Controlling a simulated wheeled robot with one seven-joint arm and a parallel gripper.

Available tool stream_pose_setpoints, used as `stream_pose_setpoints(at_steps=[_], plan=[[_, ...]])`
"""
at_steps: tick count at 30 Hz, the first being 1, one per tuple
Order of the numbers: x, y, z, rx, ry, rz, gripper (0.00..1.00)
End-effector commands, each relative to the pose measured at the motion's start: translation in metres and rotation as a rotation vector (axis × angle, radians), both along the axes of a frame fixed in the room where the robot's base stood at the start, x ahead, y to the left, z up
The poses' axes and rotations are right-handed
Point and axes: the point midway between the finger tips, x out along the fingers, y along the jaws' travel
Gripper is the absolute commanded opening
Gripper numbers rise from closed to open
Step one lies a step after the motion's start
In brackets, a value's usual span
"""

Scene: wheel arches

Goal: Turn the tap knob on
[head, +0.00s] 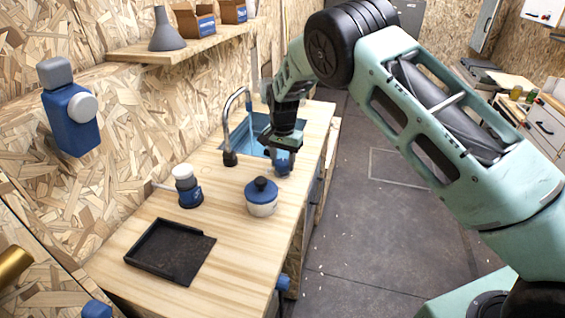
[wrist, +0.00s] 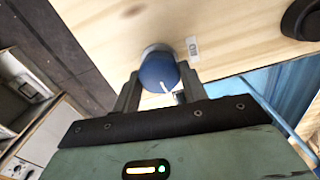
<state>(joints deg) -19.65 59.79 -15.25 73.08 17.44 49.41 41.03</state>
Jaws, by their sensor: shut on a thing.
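The blue tap knob (head: 283,161) sits on the wooden counter by the near right corner of the sink (head: 258,130). In the wrist view the knob (wrist: 157,70) shows a white pointer line on its top and a pale base, with a small white label beside it. My gripper (head: 286,149) is lowered over the knob. In the wrist view my gripper (wrist: 160,88) has one finger on each side of the knob and is shut on it. No water can be made out.
On the counter (head: 225,235) stand a blue and white pot (head: 262,199), a blue bottle-like jar (head: 187,187) and a black tray (head: 168,250). A shelf (head: 180,47) with boxes and a grey funnel hangs on the wall. Open floor (head: 350,220) lies to the right.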

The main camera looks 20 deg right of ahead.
Motion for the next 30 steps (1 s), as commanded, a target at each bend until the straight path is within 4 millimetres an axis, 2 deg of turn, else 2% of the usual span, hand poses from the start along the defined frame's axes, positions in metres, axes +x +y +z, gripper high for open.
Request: stream_pose_setpoints(at_steps=[9, 24, 25, 27, 30], plan=[[0.0008, -0.0006, 0.0015, -0.001, -0.004, -0.102, 0.20], [0.0009, -0.0005, 0.0018, 0.000, -0.004, -0.120, 0.20], [0.0009, -0.0005, 0.0018, 0.000, -0.004, -0.120, 0.48], [0.0009, -0.0005, 0.0017, 0.001, -0.003, -0.120, 0.64], [0.0005, -0.0005, 0.0012, 0.000, -0.003, -0.119, 0.64]])
